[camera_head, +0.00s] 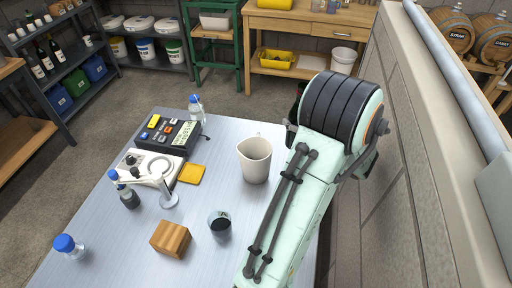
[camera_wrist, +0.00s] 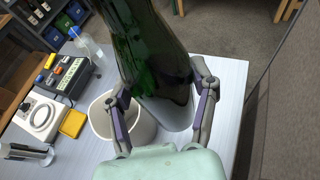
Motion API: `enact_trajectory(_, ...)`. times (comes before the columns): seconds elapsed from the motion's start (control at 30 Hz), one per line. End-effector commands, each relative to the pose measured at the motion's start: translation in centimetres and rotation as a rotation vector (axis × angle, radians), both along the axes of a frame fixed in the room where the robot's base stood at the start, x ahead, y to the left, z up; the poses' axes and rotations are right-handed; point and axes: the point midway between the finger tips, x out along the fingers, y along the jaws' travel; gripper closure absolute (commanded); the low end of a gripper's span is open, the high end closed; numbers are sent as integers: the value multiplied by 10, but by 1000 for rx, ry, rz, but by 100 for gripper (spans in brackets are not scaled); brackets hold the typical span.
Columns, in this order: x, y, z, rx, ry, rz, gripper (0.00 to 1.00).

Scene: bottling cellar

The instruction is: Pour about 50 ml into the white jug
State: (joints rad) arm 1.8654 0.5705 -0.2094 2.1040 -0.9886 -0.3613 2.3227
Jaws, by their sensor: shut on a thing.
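The white jug (camera_head: 254,162) stands upright on the metal table, right of its middle, with its open mouth up. In the wrist view the jug (camera_wrist: 101,118) is left of and partly behind my left finger. My gripper (camera_wrist: 167,92) is shut on a dark green glass bottle (camera_wrist: 155,45), with one finger on each side. The bottle runs out of the top of the wrist view, so its far end is hidden there. No stream of liquid shows.
Left of the jug are a glass with dark liquid (camera_head: 219,228), a wooden block (camera_head: 171,238), a yellow pad (camera_head: 192,174), a white instrument (camera_head: 150,166), a dark keypad device (camera_head: 170,134) and blue-capped bottles (camera_head: 68,246). A wall (camera_head: 400,150) stands close on the right.

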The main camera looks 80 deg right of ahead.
Motion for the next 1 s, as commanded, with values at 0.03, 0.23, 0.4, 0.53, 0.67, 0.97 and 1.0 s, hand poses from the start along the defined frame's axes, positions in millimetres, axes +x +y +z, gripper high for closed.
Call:
enact_trajectory(0.03, 0, 0, -16, 6, -5, -1, 82)
enact_trajectory(0.23, 0, 0, -63, 4, -3, -1, 82)
enact_trajectory(0.4, 0, 0, -96, 2, -3, 1, 82)
enact_trajectory(0.53, 0, 0, -113, 0, -1, 0, 82)
enact_trajectory(0.67, 0, -1, -123, -3, -2, 1, 82)
enact_trajectory(0.97, 0, -1, -128, -4, 0, 1, 82)
enact_trajectory(1.0, 0, -1, -128, -4, 0, 1, 82)
